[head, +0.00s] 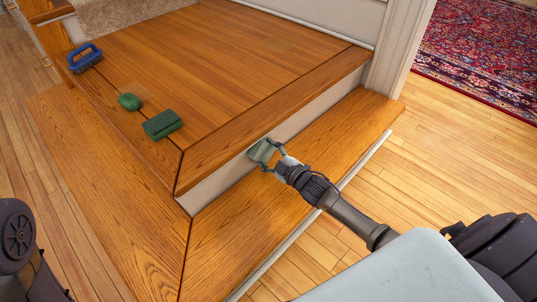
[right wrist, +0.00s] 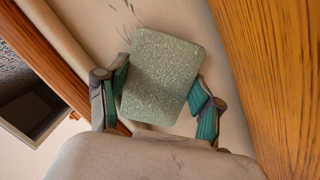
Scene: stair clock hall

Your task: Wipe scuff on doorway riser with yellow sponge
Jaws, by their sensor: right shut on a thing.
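My right gripper (head: 268,157) is shut on a pale grey-green sponge (head: 261,150); no yellow sponge shows. In the right wrist view, my right gripper (right wrist: 160,95) has a finger at each side of the speckled sponge (right wrist: 160,75). The sponge is in front of the cream riser (head: 212,186) between the upper landing and the lower step. I cannot tell whether it touches the riser. Dark scuff marks (right wrist: 128,8) show on the riser beside the sponge's upper left in the right wrist view. Any marks behind the sponge are hidden. My left gripper is out of view.
On the landing (head: 215,60) lie a blue brush (head: 85,57), a small green lump (head: 129,101) and a dark green block (head: 162,124). The lower wooden step (head: 235,225) runs below the riser. A white door post (head: 402,45) and red rug (head: 480,50) are at right.

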